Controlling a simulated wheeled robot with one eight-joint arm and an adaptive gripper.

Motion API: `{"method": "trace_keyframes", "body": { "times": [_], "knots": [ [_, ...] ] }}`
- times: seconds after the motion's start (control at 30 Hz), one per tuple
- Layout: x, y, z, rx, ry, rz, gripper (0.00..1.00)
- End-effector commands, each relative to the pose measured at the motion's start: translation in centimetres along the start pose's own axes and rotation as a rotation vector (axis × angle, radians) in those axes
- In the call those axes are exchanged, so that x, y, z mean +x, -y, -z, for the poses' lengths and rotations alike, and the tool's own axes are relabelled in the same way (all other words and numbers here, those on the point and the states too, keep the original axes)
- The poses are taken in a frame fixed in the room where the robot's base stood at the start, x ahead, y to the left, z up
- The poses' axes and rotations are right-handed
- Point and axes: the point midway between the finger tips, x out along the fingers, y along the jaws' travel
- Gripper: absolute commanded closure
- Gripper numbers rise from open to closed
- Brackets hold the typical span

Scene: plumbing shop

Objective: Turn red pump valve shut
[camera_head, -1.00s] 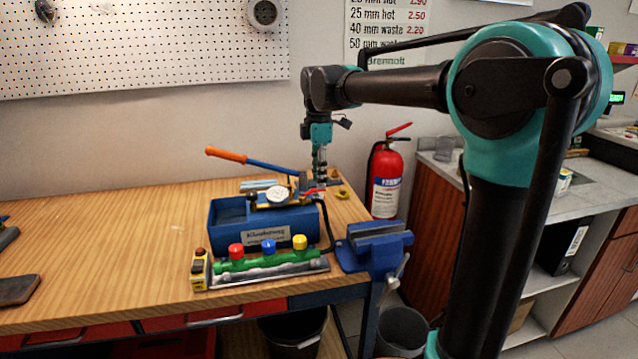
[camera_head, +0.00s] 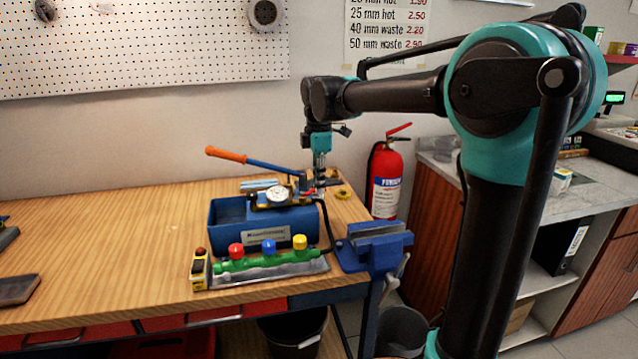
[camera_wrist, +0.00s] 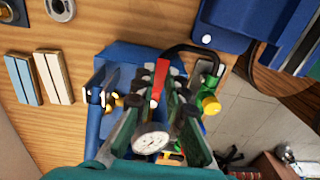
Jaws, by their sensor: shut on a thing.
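The blue test pump (camera_head: 264,222) stands on the workbench, with its orange-gripped pump lever (camera_head: 227,154) raised to the left. Its white dial gauge (camera_head: 278,195) is on top and also shows in the wrist view (camera_wrist: 151,139). The red valve handle (camera_wrist: 161,78) is a short flat lever seen between my fingers in the wrist view. My gripper (camera_head: 320,182) points down at the pump's right end. It is shut on the red handle, with one finger on each side (camera_wrist: 160,82). In the head view the handle is mostly hidden by the fingers.
A blue vise (camera_head: 375,247) is at the bench's right corner. A black hose (camera_wrist: 190,49) curves close to my fingers. The bench's left is mostly clear.

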Motion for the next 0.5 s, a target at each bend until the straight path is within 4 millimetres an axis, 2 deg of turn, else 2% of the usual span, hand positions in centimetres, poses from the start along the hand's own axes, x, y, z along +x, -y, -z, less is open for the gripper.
{"method": "trace_keyframes", "body": {
  "times": [0.27,0.5],
  "knots": [
    [-0.02,0.21,0.01,0.042,0.0,0.0,1.0],
    [-0.03,0.94,0.09,0.183,0.0,0.0,1.0]
  ]
}}
